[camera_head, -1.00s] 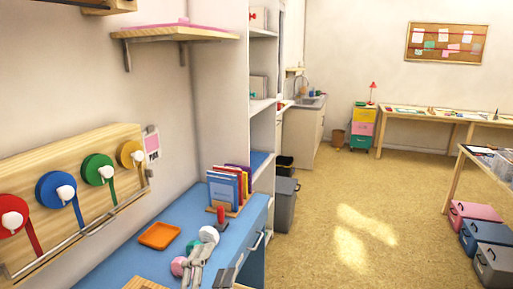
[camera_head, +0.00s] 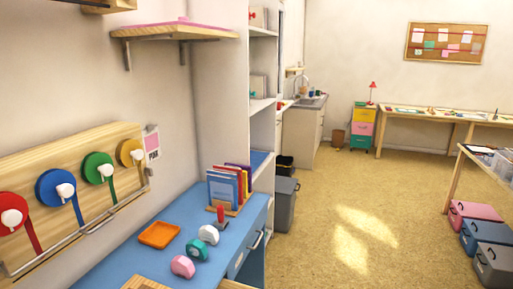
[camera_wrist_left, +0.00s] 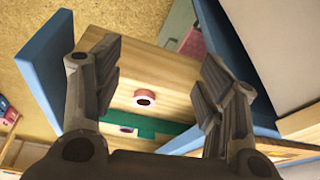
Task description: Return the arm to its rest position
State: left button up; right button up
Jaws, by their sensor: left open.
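My left gripper (camera_wrist_left: 160,82) shows only in the left wrist view. Its two dark grey fingers are spread wide apart and nothing is between them. Beyond them is a pale wooden surface (camera_wrist_left: 150,65) between blue panels (camera_wrist_left: 55,70), with a small dark-red round thing (camera_wrist_left: 144,97) and a green strip on or near it. The arm does not show in the head view now. My right gripper is in neither view.
On the blue desk (camera_head: 185,215) stand an orange tray (camera_head: 159,235), a red-handled stamp (camera_head: 221,215), and pink (camera_head: 183,267), teal (camera_head: 197,249) and white (camera_head: 208,234) rounded items. Books (camera_head: 226,185) stand behind. Open floor (camera_head: 340,215) lies to the right.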

pick_arm(q)
jog(key=s+f+g+b, duration=0.1)
jog(key=s+f+b, duration=0.25)
jog(key=f, duration=2.45)
jog(key=s+a+f+g+b, duration=0.1)
jog(key=s+a+f+b, duration=0.1)
jog(key=s+f, duration=1.3)
jog(key=shift+s+a+f, duration=0.15)
jog(key=shift+s+a, duration=0.25)
jog(key=shift+a, duration=0.2)
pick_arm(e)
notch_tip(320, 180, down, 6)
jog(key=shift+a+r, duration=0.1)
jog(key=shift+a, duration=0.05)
